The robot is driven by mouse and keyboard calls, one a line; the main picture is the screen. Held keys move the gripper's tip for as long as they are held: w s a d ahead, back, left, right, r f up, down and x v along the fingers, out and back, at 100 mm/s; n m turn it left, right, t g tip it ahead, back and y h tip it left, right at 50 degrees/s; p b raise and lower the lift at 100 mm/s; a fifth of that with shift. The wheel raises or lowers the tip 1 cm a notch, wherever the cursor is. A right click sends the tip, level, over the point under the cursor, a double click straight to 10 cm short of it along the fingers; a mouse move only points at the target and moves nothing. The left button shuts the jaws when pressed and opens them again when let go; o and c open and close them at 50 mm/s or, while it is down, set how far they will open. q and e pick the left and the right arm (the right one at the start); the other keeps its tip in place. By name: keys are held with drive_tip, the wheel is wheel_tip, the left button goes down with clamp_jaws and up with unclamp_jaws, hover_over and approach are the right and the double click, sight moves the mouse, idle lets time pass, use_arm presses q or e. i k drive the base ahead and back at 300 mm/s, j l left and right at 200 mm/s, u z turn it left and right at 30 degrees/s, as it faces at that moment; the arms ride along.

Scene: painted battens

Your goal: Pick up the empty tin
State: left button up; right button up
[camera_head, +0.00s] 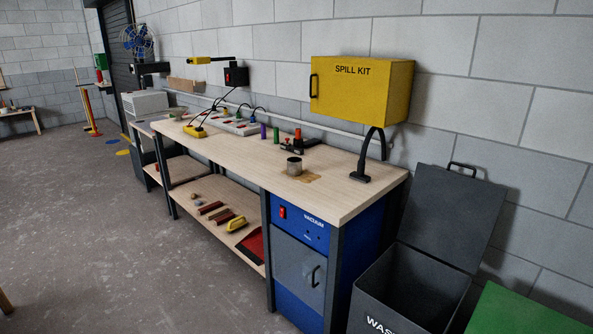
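A small metal tin (294,166) stands upright on the wooden workbench top (335,190), near its right end. A brown stain (306,177) spreads on the bench around the tin's base. The tin looks open at the top, with a dark inside, but its contents cannot be made out. Neither of my grippers shows in the head view.
A lamp with a bent neck (373,150) stands right of the tin, below a yellow spill kit box (365,90). Small bottles (276,135) and a dark tool stand behind. An open waste bin (415,280) is at the right. The floor (110,240) in front is clear.

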sight(294, 166)
drive_tip(key=i+j+z, duration=0.3)
drive_tip(key=i, duration=0.3)
drive_tip(key=i+j+z, duration=0.25)
drive_tip(key=i, duration=0.35)
drive_tip(key=i+j+z, duration=0.3)
drive_tip(key=i+j, duration=0.2)
drive_tip(key=i, duration=0.1)
